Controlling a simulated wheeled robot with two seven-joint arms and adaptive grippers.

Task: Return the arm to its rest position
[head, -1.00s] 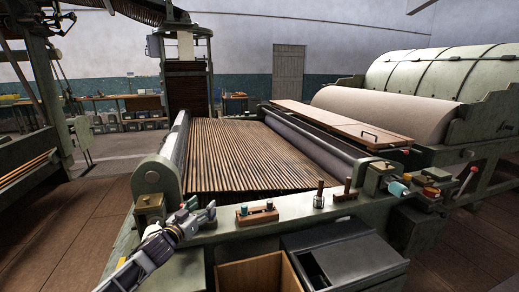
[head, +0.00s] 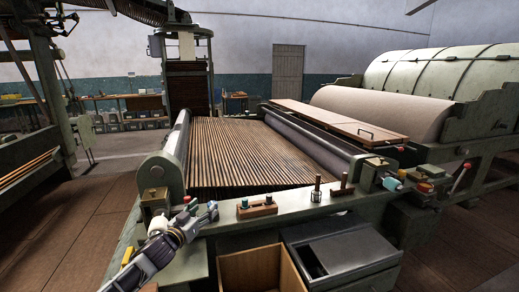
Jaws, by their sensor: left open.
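My left arm comes in from the lower left of the head view. Its gripper (head: 207,214) is open and seems empty, held over the near left corner of the machine's front ledge. It is left of and apart from a small wooden block (head: 257,207) with a green and a dark knob, which sits on the ledge. My right arm and gripper are not in the picture.
The slatted lattice apron (head: 255,155) lies behind the ledge. A spindle-like tool (head: 317,190) and a wooden-based piece (head: 343,187) stand on the ledge further right. Below are an open wooden box (head: 262,272) and a dark grey bin (head: 345,255). Floor at left is clear.

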